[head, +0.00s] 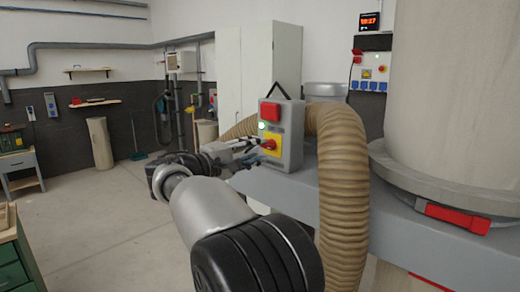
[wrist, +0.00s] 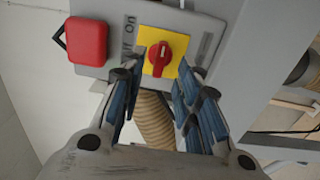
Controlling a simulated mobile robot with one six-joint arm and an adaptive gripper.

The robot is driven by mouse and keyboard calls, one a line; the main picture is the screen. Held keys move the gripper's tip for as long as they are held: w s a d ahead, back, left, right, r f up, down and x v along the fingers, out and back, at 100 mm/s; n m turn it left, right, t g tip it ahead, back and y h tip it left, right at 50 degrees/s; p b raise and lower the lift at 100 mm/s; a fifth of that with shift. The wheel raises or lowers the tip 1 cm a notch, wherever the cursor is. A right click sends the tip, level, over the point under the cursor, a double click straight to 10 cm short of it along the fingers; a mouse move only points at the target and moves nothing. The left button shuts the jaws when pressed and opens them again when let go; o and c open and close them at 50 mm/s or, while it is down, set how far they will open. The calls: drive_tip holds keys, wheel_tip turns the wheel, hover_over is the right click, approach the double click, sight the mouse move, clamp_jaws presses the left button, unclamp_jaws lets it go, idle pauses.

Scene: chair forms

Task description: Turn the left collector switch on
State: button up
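The collector switch is a grey box (head: 291,148) with a red rotary knob (head: 268,144) on a yellow plate (head: 272,138). A red square button or cover (head: 269,111) and a lit green lamp (head: 262,126) are above it. In the wrist view the knob (wrist: 160,58) stands roughly upright in the picture on its yellow plate (wrist: 178,40). My gripper (wrist: 161,80) is open, its blue-padded fingers on either side of the knob's line and the tips just short of it. In the head view my gripper (head: 256,150) is close to the knob; contact cannot be told.
A ribbed tan hose (head: 343,200) hangs to the right of the box. A large pale cylinder (head: 450,90) with a red latch (head: 458,218) is farther right. A grey beam (head: 300,192) runs below the box. The floor (head: 95,220) at left is largely clear.

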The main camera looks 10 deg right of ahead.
drive_tip(key=v, duration=0.9)
drive_tip(key=s+d+f+m+g+y, duration=0.1)
drive_tip(key=s+d+f+g+y, duration=0.25)
drive_tip(key=s+d, duration=0.5)
drive_tip(key=s+d+f+m+g+y, duration=0.1)
drive_tip(key=s+d+f+g+y, duration=0.15)
drive_tip(key=s+d+f, duration=0.55)
drive_tip(key=s+a+f+m+y, duration=0.2)
drive_tip(key=s+a+f+y, duration=0.1)
drive_tip(key=s, duration=0.8)
drive_tip(key=s+a+f+m+y, duration=0.3)
drive_tip(key=s+f+y, duration=0.2)
drive_tip(key=s, duration=0.7)
wheel_tip(320, 180, down, 3)
drive_tip(key=shift+s+a+r+y, duration=0.1)
drive_tip(key=shift+s+a+y, duration=0.1)
drive_tip(key=shift+y, duration=0.1)
